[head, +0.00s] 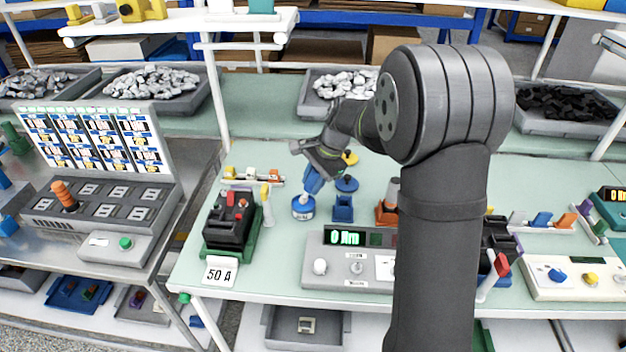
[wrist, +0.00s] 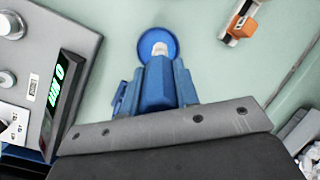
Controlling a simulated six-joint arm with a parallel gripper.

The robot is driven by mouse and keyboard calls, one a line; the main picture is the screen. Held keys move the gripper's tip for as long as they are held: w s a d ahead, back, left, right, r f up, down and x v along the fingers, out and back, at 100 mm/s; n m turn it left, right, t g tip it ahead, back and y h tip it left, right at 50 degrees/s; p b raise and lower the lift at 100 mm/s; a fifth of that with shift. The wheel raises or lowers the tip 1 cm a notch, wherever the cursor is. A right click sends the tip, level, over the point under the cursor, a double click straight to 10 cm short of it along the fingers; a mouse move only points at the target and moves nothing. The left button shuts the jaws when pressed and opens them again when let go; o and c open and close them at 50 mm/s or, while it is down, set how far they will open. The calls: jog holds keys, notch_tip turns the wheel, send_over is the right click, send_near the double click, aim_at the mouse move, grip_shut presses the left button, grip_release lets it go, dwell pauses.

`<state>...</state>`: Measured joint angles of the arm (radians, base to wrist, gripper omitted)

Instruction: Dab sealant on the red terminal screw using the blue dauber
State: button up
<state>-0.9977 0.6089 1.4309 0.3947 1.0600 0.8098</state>
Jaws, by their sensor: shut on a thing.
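My gripper (head: 314,178) is shut on the blue dauber, which points down over the table left of centre. In the wrist view, the dauber's blue body (wrist: 157,84) shows between the jaws. Its pale tip (wrist: 160,49) is over a round blue pot (wrist: 171,41). The pot (head: 303,209) stands on the table in the head view, right at the dauber's lower end. I cannot tell whether the tip touches it. A black breaker (head: 229,225) sits in a green base to the left, with a red screw or knob (head: 243,203) on top.
A blue stand (head: 343,209) is just right of the pot, and an orange holder (head: 388,213) further right. A grey meter box (head: 335,270) with a green display stands in front. A "50 A" card (head: 220,272) leans before the breaker. Trays of grey parts (head: 340,84) are behind.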

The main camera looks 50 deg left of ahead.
aim_at(313, 168)
jog(key=shift+f, duration=0.5)
dwell(1.1)
jog(key=shift+r, duration=3.55)
